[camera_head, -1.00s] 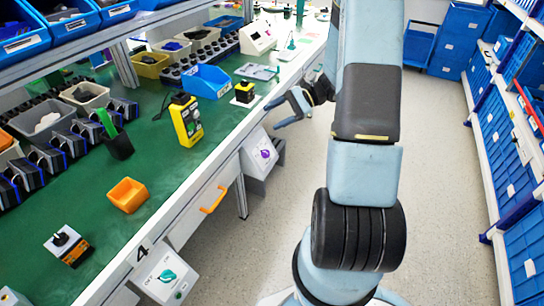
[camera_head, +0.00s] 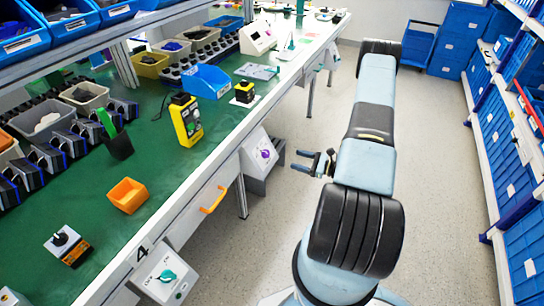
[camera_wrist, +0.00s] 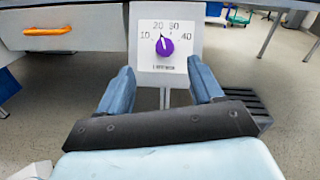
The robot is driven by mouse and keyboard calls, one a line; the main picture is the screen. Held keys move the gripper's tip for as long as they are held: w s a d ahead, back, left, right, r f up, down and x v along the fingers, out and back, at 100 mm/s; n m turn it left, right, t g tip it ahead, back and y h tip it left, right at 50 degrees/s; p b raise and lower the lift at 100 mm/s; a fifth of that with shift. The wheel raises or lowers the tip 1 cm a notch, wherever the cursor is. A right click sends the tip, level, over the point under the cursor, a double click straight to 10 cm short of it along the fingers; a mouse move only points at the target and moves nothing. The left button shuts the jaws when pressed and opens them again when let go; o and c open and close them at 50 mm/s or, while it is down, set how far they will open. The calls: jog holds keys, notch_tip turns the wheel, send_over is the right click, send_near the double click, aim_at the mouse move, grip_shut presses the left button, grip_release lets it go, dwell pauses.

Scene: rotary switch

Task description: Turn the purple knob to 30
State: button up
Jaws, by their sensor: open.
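The purple knob (camera_wrist: 165,46) sits on a white dial panel (camera_wrist: 183,65) with marks 10, 20, 30 and 40 around it. Its pale pointer line tilts slightly left of straight up, toward the 20 mark. In the head view the purple knob (camera_head: 265,154) is small, on a white panel (camera_head: 250,146) below the bench edge. My gripper (camera_head: 300,160) is to its right, apart from it, fingers pointing left toward the panel. In the wrist view my gripper (camera_wrist: 160,67) is open and empty, its fingers below and either side of the knob.
A drawer with an orange handle (camera_head: 213,199) is left of the panel. Another white panel with a teal knob (camera_head: 165,276) stands nearer. The green bench (camera_head: 165,165) holds bins and a yellow device (camera_head: 186,121). The floor (camera_head: 255,245) is clear.

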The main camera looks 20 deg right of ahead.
aim_at(268, 154)
jog(key=shift+m+t+h, duration=0.5)
jog(key=x, duration=0.4)
jog(key=f+x, duration=0.1)
jog(key=x, duration=0.3)
jog(key=f+x, duration=0.1)
jog(key=x, duration=0.3)
jog(key=shift+w+a+f, duration=0.15)
jog(key=shift+w+a, duration=0.1)
jog(key=shift+a, duration=0.1)
jog(key=c, duration=1.1)
